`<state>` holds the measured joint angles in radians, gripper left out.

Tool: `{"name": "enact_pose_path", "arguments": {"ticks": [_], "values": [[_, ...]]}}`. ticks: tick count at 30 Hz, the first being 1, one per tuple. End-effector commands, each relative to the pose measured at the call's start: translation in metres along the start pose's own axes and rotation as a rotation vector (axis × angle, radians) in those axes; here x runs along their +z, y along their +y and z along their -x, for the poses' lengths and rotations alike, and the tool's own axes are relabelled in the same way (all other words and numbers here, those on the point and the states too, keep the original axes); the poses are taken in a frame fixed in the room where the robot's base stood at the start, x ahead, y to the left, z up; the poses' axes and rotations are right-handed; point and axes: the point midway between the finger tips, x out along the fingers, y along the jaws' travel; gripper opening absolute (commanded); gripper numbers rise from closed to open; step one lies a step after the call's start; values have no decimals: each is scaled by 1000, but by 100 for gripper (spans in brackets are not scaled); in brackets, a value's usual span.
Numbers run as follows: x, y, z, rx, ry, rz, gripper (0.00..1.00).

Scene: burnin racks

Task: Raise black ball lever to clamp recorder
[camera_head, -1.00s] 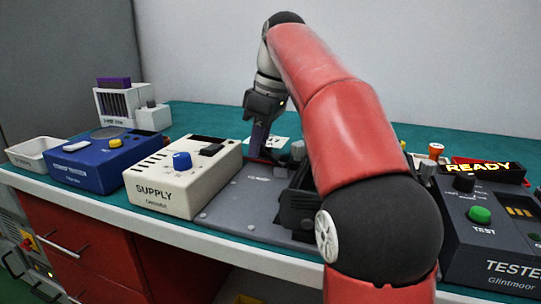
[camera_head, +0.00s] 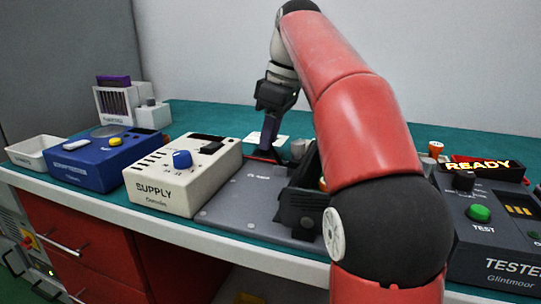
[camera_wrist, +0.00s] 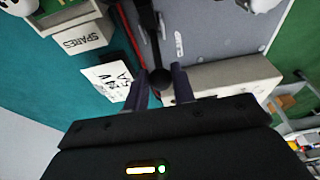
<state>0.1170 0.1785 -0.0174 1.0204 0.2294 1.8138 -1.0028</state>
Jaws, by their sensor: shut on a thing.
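My gripper (camera_wrist: 160,77) is shut on the black ball (camera_wrist: 161,85) at the end of the lever; in the wrist view the ball sits between the two fingertips. The dark lever arm (camera_wrist: 150,35) runs from the ball to the top of that picture, beside the grey fixture plate (camera_wrist: 215,28). In the head view my gripper (camera_head: 270,133) points down behind the same plate (camera_head: 240,205). A black upright block (camera_head: 299,203) stands on the plate's right side. My arm hides part of the fixture, and I cannot clearly make out the recorder.
The white SUPPLY box (camera_head: 165,190) stands left of the plate, with a blue box (camera_head: 100,165) beyond it. The dark TESTER box (camera_head: 490,235) is at the right. A white card (camera_wrist: 108,80) and the SPARES box (camera_wrist: 82,38) lie near my gripper.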

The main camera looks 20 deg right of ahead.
Motion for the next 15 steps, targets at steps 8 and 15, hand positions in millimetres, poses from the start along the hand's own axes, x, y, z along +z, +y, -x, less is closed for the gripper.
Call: {"name": "enact_pose_path", "arguments": {"ticks": [8,15], "values": [[10,1,5,0,-5,-5,5],[14,0,7,-1,-6,-5,5]]}}
